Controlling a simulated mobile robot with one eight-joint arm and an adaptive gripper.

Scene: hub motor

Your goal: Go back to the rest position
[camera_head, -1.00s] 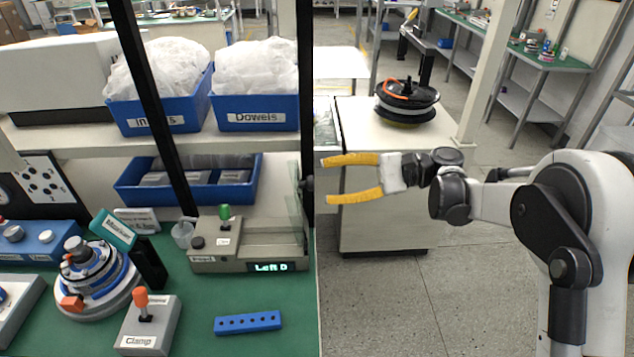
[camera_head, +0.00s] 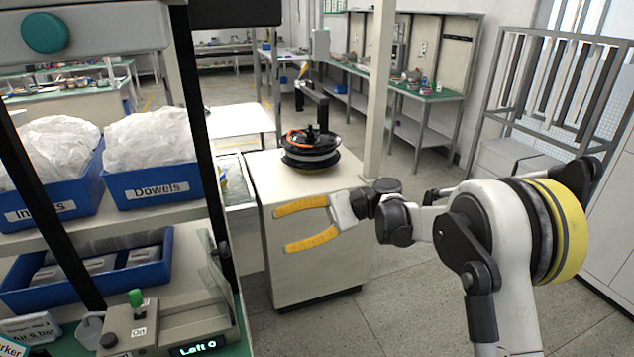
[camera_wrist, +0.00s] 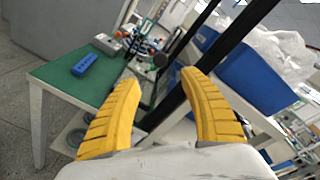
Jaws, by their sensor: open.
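My gripper (camera_head: 308,225) has two yellow ribbed fingers. They stand apart with nothing between them. In the head view it points left, in front of a white cabinet (camera_head: 345,235) and to the right of the shelf's black post. My white and black arm stretches out at the right. In the wrist view my gripper (camera_wrist: 160,95) also shows with its fingers apart and empty. They point toward the green workbench (camera_wrist: 60,72) and a black post (camera_wrist: 250,20).
A hub motor (camera_head: 311,150) with an orange cable sits on the cabinet. Blue bins (camera_head: 150,188) with bagged parts stand on the shelf at left. A blue block (camera_wrist: 84,64) lies on the workbench. A white pillar (camera_head: 380,90) rises behind my arm.

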